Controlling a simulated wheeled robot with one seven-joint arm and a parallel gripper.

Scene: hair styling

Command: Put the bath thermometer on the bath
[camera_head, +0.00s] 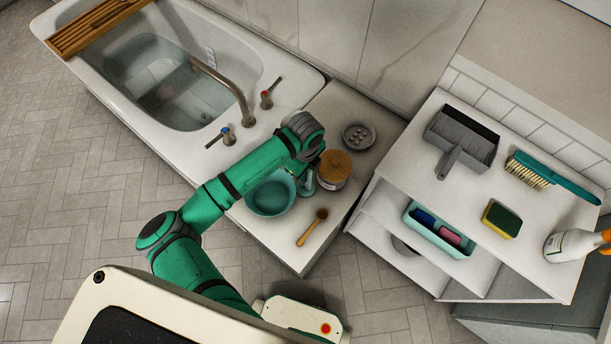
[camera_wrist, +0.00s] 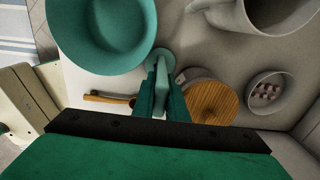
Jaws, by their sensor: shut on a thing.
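The bath thermometer (camera_head: 306,185) is a small pale teal piece between the bowl and the jar on the white counter (camera_head: 284,243). In the wrist view, my gripper (camera_wrist: 161,72) is shut on the thermometer (camera_wrist: 160,92), its fingers on either side of it. I cannot tell whether the thermometer still touches the counter. In the head view, my arm's end partly hides the gripper. The bath (camera_head: 108,87) is a white tub with water in it, at the upper left of the head view, beyond the counter.
A teal bowl (camera_head: 270,197), a wooden-lidded jar (camera_head: 335,166), a wooden spoon (camera_head: 312,228) and a grey dish (camera_head: 358,136) crowd the grip. A grey handled vessel (camera_wrist: 270,14) is near in the wrist view. Taps (camera_head: 226,136) and a spout (camera_head: 232,88) edge the bath; a wooden rack (camera_head: 96,26) spans it.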

